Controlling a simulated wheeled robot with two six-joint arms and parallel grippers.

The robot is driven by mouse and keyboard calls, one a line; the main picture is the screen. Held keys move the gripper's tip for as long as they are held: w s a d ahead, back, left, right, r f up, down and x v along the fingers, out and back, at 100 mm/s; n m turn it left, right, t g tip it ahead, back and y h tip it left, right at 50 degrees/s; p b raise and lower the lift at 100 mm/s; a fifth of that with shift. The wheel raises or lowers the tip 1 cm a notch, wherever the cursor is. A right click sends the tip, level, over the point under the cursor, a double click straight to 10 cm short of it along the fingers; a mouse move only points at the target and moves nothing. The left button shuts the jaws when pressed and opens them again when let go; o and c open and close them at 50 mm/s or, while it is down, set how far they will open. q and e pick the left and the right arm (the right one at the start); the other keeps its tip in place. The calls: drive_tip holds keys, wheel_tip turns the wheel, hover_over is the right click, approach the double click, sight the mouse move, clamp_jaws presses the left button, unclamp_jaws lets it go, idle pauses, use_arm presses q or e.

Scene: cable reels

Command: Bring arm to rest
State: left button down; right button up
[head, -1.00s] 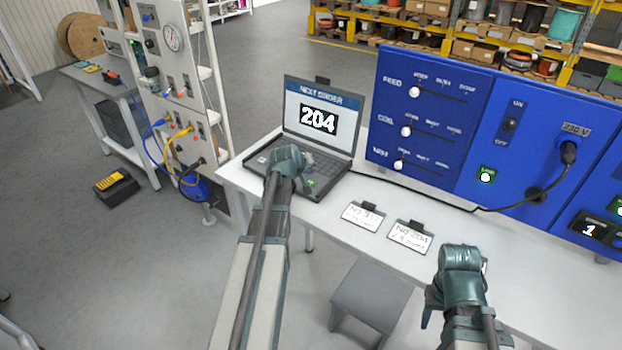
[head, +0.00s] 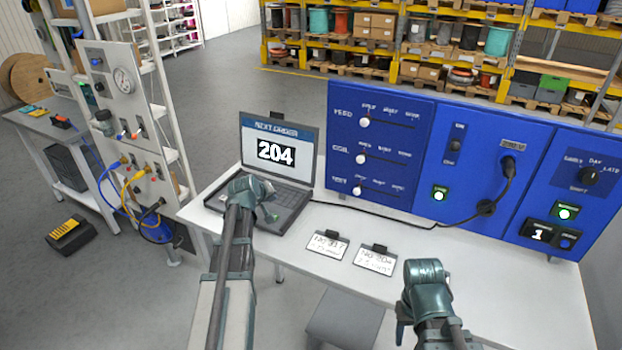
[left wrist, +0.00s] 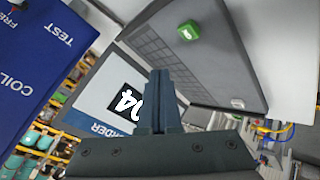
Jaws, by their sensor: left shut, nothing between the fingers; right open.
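My left gripper (head: 252,190) is in front of the laptop (head: 292,205) in the head view, covering part of its keyboard. In the left wrist view its two fingers (left wrist: 163,78) are together with nothing between them, in front of the laptop screen (left wrist: 110,90). Whether it touches the laptop cannot be told. My right gripper (head: 424,278) is over the front part of the white table (head: 490,275), right of the two label cards. It is open; its fingertips are mostly hidden behind its own body.
The laptop shows order 204. A left card (head: 326,244) and a right card (head: 375,259) lie on the table. A blue control panel (head: 440,150) stands behind, with a black cable across the table. A grey stool (head: 345,318) is below the front edge. A gauge rack (head: 130,130) stands left.

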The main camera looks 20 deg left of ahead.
use_arm(q)
drive_tip(key=s+d+f+m+g, duration=0.1)
drive_tip(key=s+d+m, duration=0.1)
drive_tip(key=d, duration=0.3)
drive_tip(key=s+d+f+m+g+h, duration=0.1)
drive_tip(key=s+d+f, duration=0.1)
drive_tip(key=d, duration=0.4)
drive_tip(key=s+d+f+m+g, duration=0.1)
drive_tip(key=s+d+m+g, duration=0.1)
drive_tip(key=s+d, duration=0.2)
drive_tip(key=shift+s+d+f+m+h, duration=0.15)
drive_tip(key=shift+s+d+h, duration=0.05)
drive_tip(key=shift+d, duration=0.3)
drive_tip(key=shift+s+d+f+m+h, duration=0.15)
drive_tip(key=shift+d+h, duration=0.05)
drive_tip(key=shift+d, duration=0.25)
drive_tip(key=s+d+f+m+g, duration=0.2)
drive_tip(key=s+d+m+g, duration=0.25)
drive_tip(key=s+d, duration=0.55)
drive_tip(key=s+d+f+m+y+b, duration=0.1)
drive_tip(key=s+d+f+m+b, duration=0.3)
drive_tip(key=s+d+f+b, duration=0.3)
wheel_tip(320, 180, down, 4)
drive_tip(key=d+g+b, duration=0.1)
drive_tip(key=d+b, duration=0.1)
drive_tip(key=b, duration=0.2)
drive_tip(key=shift+s+d+y, duration=0.25)
drive_tip(key=shift+d+y, duration=0.15)
